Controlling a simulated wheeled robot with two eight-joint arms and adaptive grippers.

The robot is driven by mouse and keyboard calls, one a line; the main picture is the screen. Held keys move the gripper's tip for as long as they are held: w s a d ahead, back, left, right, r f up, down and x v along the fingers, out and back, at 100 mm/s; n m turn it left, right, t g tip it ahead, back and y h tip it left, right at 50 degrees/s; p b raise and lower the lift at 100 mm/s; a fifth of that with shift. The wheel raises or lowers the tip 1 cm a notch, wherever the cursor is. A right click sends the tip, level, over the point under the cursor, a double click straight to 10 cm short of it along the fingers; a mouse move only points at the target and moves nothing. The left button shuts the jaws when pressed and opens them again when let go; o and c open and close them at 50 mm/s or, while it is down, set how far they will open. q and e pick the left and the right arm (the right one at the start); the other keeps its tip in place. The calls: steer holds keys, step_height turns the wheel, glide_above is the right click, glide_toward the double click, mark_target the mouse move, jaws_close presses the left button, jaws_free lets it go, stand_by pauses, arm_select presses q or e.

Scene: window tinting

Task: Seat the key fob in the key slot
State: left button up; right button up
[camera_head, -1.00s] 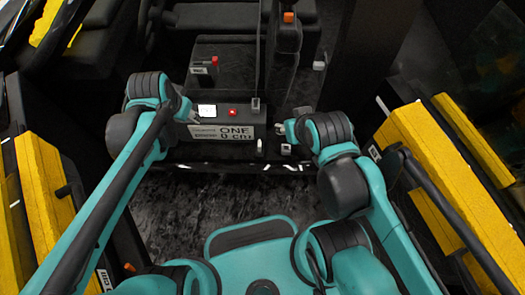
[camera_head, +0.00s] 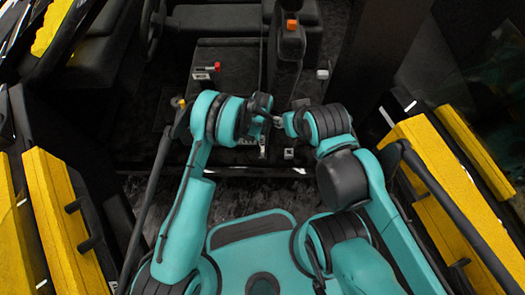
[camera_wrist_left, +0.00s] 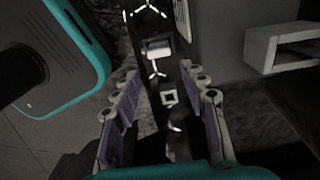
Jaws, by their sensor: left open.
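A small pale upright piece (camera_head: 263,147), which may be the key fob, stands at the front edge of the dark console; a pale-topped block (camera_wrist_left: 158,48) in the left wrist view seems to be it. To its right is a small white square (camera_head: 288,154), likely the key slot. In the left wrist view a white square outline with a dark middle (camera_wrist_left: 169,98) seems to be this slot. My left gripper (camera_wrist_left: 165,105) is open and empty, with the square between its fingers in view. My right gripper (camera_head: 283,119) is close beside it; its jaws are unclear.
The dark console (camera_head: 225,57) has a red-topped knob (camera_head: 217,67) at the back left. An orange-topped lever (camera_head: 291,25) stands behind the grippers. A white open bracket (camera_wrist_left: 285,45) shows in the left wrist view. Yellow panels (camera_head: 65,215) flank both sides.

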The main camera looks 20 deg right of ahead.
mark_target(262, 148)
arm_select(q)
step_height(262, 148, down, 13)
steer(key=b, duration=0.4)
steer(key=shift+s+r, duration=0.1)
steer(key=shift+r, duration=0.05)
steer(key=c, duration=0.8)
